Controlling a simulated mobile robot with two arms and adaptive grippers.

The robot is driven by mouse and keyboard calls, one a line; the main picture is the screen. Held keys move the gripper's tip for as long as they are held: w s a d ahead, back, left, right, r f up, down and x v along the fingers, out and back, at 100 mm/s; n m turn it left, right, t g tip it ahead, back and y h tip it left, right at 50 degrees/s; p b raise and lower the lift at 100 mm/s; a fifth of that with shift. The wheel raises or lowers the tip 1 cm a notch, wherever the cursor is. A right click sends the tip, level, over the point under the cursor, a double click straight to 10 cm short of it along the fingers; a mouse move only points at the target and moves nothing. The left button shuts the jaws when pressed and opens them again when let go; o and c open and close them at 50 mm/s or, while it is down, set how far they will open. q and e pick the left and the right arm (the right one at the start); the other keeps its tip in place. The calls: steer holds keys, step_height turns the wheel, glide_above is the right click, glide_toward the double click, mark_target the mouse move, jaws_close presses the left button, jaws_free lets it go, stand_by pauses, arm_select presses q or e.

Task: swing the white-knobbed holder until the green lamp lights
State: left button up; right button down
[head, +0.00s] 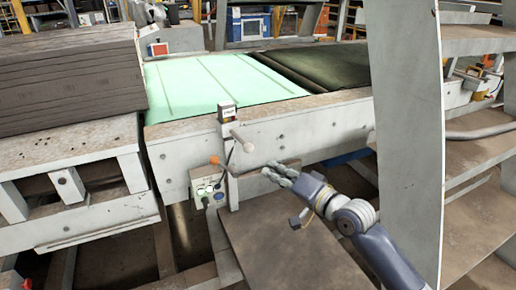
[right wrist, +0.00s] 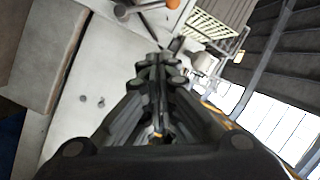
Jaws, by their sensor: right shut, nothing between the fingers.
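The white-knobbed holder (head: 238,136) is a pale rod angled down to the right from a post at the front of the conveyor. A lever with an orange knob (head: 214,160) sits just below it. A control box (head: 207,192) hangs under these, with a blue button and small pale-green spots; I cannot tell whether the green lamp is lit. My right gripper (head: 272,174) is shut and empty, to the right of and below the white knob, apart from it. In the right wrist view its closed fingers (right wrist: 158,72) point toward the orange knob (right wrist: 173,4) at the top edge. My left gripper is out of view.
A pale green conveyor bed (head: 205,85) lies behind the post. A stack of brown boards (head: 70,80) stands at left. A tall white upright with shelves (head: 405,120) stands close to my right arm. A brown plate (head: 285,245) lies below the gripper.

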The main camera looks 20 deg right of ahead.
mark_target(237, 137)
steer(key=d+r+m+y+b, duration=0.1)
steer(key=d+r+m, duration=0.1)
steer(key=d+m, duration=0.45)
steer(key=w+a+r+m+t+p, duration=0.1)
steer(key=w+a+p, duration=0.4)
steer(key=w+a, duration=0.2)
steer(key=shift+w+a+r, duration=0.35)
steer(key=shift+w, duration=0.55)
steer(key=shift+m, duration=0.25)
steer(key=shift+s+a+r+p, duration=0.1)
steer(key=shift+s+a+p, duration=0.05)
steer(key=shift+a+p, duration=0.45)
steer(key=shift+d, duration=0.1)
